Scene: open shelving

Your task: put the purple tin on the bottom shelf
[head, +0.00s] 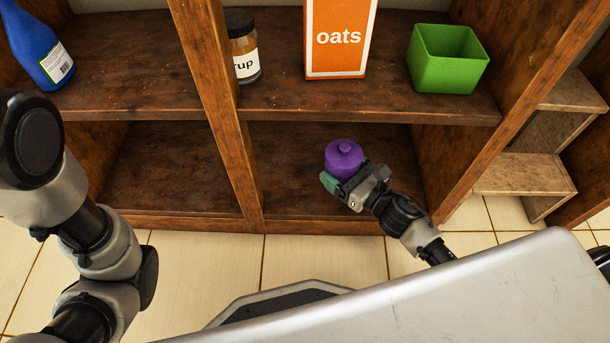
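The purple tin (343,157) is upright in the right-hand bay of the bottom shelf (290,180), with its round lid and knob showing. My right gripper (338,177) reaches in from the lower right, up against the near side of the tin. One greenish finger pad shows at the tin's lower left. The other finger is not clearly visible, so I cannot tell whether the gripper is closed on the tin. The tin's base is hidden, so I cannot tell whether it touches the board. My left arm shows at the left, but its gripper is out of view.
The shelf above holds a blue bottle (38,45), a syrup jar (243,48), an orange oats box (340,38) and a green open box (447,62). An upright divider (222,110) splits the bays. The bottom shelf is otherwise clear. Small wooden steps (520,172) stand at right.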

